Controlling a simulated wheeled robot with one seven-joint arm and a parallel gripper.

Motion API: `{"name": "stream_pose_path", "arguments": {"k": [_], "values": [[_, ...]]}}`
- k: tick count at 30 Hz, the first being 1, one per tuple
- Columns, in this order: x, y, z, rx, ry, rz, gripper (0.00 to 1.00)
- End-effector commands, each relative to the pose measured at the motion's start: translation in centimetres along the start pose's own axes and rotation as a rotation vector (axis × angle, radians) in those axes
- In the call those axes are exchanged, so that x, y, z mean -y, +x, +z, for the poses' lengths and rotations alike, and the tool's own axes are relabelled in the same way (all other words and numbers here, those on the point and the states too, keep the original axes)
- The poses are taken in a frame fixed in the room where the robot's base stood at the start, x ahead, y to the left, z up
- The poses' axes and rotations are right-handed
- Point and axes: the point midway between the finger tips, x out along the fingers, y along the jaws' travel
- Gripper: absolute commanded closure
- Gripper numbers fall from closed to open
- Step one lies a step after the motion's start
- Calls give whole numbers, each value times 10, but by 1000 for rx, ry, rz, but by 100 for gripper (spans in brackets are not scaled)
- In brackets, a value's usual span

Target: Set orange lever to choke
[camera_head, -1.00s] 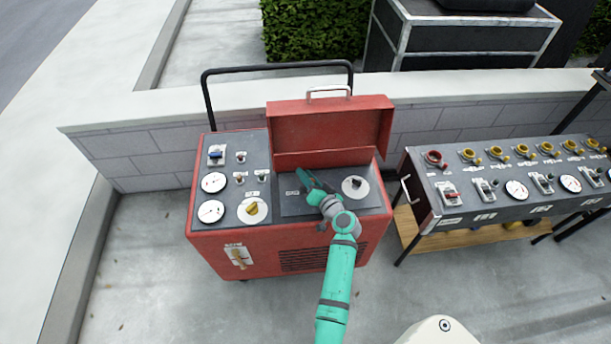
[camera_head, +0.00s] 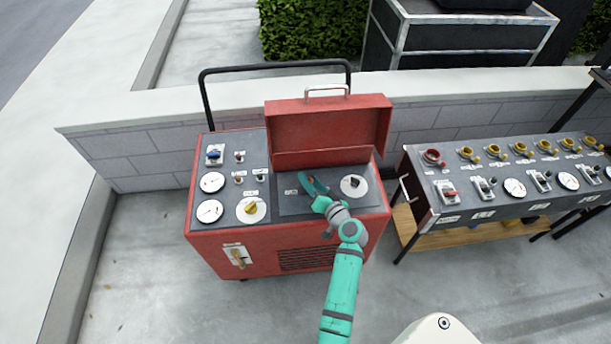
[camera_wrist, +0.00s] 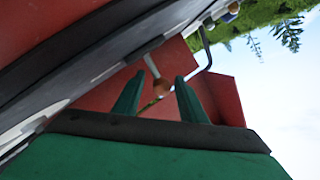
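In the wrist view an orange-brown ball knob (camera_wrist: 161,88) on a thin grey rod shows in the gap between the fingers of my gripper (camera_wrist: 158,80). The two fingers stand apart, with visible space on each side of the knob. I cannot tell how deep the knob lies between them. In the head view my gripper (camera_head: 307,184) is low over the dark panel under the raised red lid of the red generator (camera_head: 260,243). The orange lever is not clearly seen there; my gripper may cover it. The choke marking cannot be read.
The raised red lid (camera_head: 328,122) stands just behind my gripper. A grey round dial (camera_head: 353,187) lies to its right. Gauges and a yellow knob (camera_head: 251,208) are on the left panel. A yellow handle (camera_head: 238,256) is on the front. A second console (camera_head: 470,205) stands to the right.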

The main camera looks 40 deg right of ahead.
Motion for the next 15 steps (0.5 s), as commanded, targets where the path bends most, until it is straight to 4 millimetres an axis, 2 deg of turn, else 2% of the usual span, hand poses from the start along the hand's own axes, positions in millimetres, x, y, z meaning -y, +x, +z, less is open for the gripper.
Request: {"name": "stream_pose_path", "arguments": {"k": [1, 7, 15], "values": [[1, -11, 2, 1, -1, 0, 62], [2, -45, 3, 3, 0, -1, 62], [0, -70, 0, 0, 1, 0, 62]]}}
